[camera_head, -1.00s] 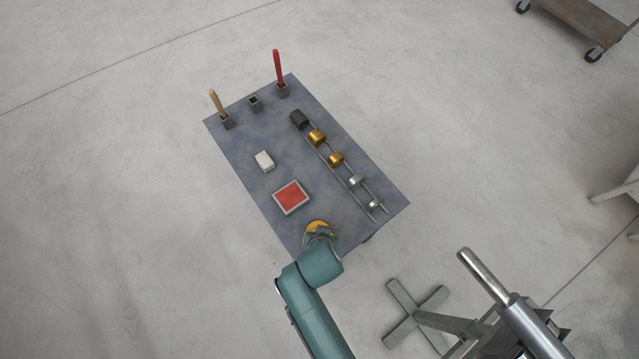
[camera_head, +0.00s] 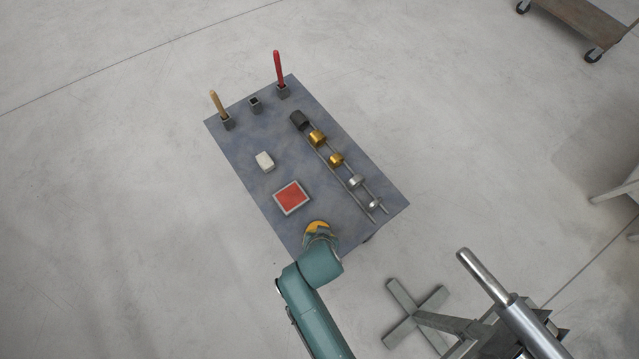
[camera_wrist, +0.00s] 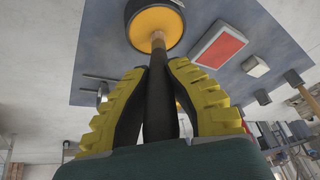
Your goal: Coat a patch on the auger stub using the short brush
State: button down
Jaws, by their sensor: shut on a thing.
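In the wrist view my gripper (camera_wrist: 157,75) has its yellow ribbed fingers closed around a dark brush handle (camera_wrist: 161,110). The brush's light brown end reaches over a round dark pot with an orange surface (camera_wrist: 150,22). Whether the tip touches the orange cannot be told. In the head view the pot (camera_head: 317,225) is at the table's near end, partly covered by my gripper (camera_head: 320,238); the brush is hidden there. The auger stub seems to be the bare metal shaft (camera_head: 485,277) on a stand at the lower right, away from my gripper.
The blue-grey table (camera_head: 240,150) holds a red pad in a tray (camera_head: 291,197), a white block (camera_head: 264,161) and a rail with several collars (camera_head: 336,159). At its far end stand a tan-handled brush (camera_head: 216,103), an empty holder (camera_head: 255,104) and a red-handled brush (camera_head: 278,70).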

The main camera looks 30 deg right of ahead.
jog(key=shift+r+p, duration=3.55)
jog(key=shift+p, duration=0.05)
jog(key=shift+f, duration=0.1)
